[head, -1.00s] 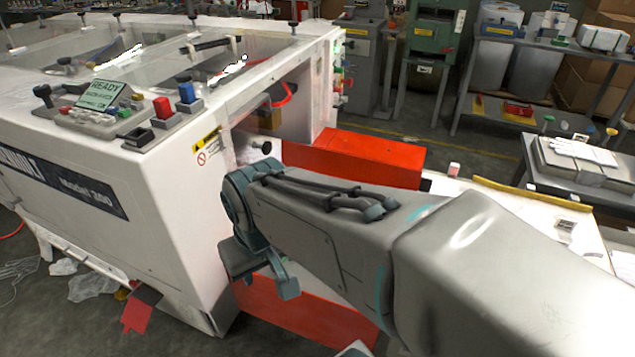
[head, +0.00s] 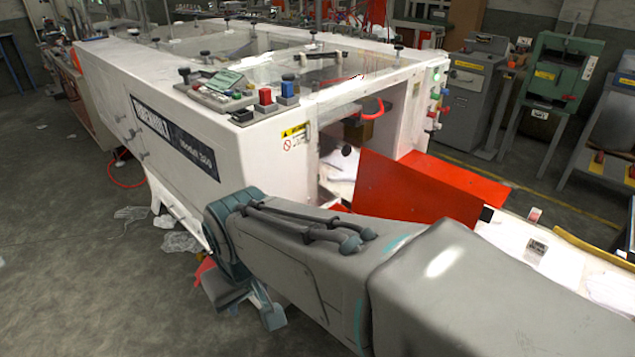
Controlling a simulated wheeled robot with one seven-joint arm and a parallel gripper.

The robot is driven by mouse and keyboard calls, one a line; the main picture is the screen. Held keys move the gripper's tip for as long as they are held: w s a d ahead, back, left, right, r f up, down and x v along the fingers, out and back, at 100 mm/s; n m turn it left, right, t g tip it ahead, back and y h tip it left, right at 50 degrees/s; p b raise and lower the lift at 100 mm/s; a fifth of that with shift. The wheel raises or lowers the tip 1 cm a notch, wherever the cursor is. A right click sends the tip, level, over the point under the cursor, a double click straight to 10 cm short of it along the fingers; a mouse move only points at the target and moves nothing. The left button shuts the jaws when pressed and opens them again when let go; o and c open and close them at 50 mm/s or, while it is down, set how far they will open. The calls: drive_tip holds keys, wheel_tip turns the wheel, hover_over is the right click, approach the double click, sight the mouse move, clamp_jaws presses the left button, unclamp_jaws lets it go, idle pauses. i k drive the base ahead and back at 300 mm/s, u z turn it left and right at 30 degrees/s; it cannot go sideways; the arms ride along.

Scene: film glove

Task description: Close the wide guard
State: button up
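The white machine (head: 255,150) has a red panel (head: 415,190) standing out from its open right end, beyond my arm. Clear covers (head: 345,68) with black knobs lie across its top. I cannot tell which of these is the wide guard. My arm reaches in from the right, and its wrist is in front of the machine's near lower corner. My gripper (head: 246,301) hangs low at the arm's end, apart from the red panel in the picture. Its fingers are not clear, so I cannot tell whether it is open. My arm hides the panel's lower part.
A control panel (head: 240,92) with coloured buttons sits on the machine's near corner. A white table (head: 520,245) extends right from the red panel. Crumpled plastic (head: 180,242) and a red hose (head: 122,172) lie on the floor. The floor at left is mostly clear.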

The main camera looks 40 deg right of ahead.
sight(397, 189)
drive_tip(key=u, duration=0.55)
drive_tip(key=i, duration=0.45)
drive_tip(key=z, duration=3.25)
drive_tip(key=k, duration=1.1)
drive_tip(key=u, duration=0.55)
drive_tip(key=i, duration=1.5)
drive_tip(key=z, duration=0.4)
